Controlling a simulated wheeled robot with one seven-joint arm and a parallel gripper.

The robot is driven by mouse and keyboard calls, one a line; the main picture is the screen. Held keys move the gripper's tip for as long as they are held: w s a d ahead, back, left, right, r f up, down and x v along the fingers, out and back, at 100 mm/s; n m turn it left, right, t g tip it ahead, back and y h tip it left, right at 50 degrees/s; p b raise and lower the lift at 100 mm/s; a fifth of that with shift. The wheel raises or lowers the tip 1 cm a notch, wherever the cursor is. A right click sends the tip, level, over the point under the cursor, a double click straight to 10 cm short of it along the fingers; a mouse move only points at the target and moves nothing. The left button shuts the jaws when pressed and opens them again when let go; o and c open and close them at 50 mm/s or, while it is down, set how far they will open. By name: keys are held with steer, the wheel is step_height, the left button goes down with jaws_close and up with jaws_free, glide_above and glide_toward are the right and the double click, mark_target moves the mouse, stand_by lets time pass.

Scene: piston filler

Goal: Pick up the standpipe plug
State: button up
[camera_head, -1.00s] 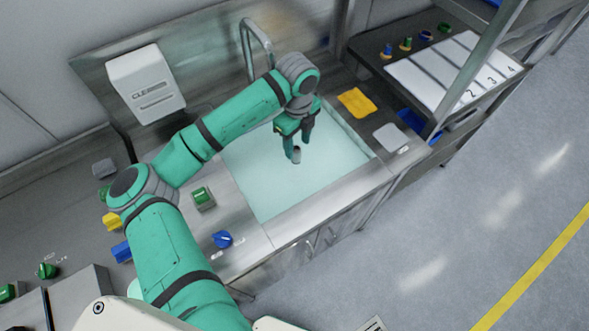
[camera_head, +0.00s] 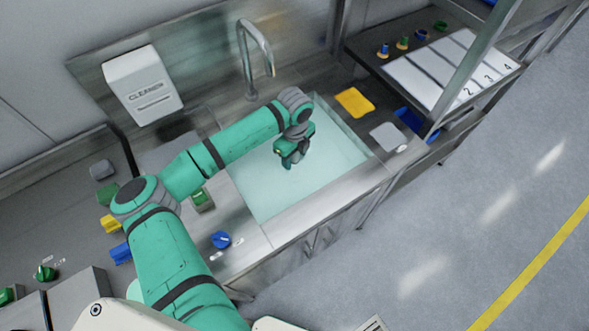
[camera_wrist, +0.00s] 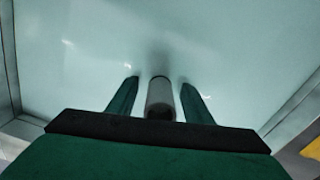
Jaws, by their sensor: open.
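The standpipe plug (camera_wrist: 160,94) is a short grey cylinder with a dark hollow end, seen in the wrist view. It stands in the basin (camera_head: 258,195), which holds pale blue-green water. My gripper (camera_wrist: 160,100) is open, with one green finger on each side of the plug and a narrow gap on both sides. In the head view my gripper (camera_head: 288,163) points down over the middle of the basin, and it and the arm hide the plug there.
A faucet (camera_head: 256,50) rises behind the basin. A yellow cloth (camera_head: 354,102) and a pale square pad (camera_head: 390,137) lie on the right rim. A green switch block (camera_head: 202,199) and a blue knob (camera_head: 221,240) sit on the left counter.

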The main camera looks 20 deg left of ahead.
steer(key=shift+f, duration=0.45)
steer(key=shift+w, duration=0.1)
steer(key=c, duration=1)
jaws_close()
steer(key=shift+a, duration=0.1)
steer(key=shift+s, duration=0.2)
steer(key=shift+w, duration=0.25)
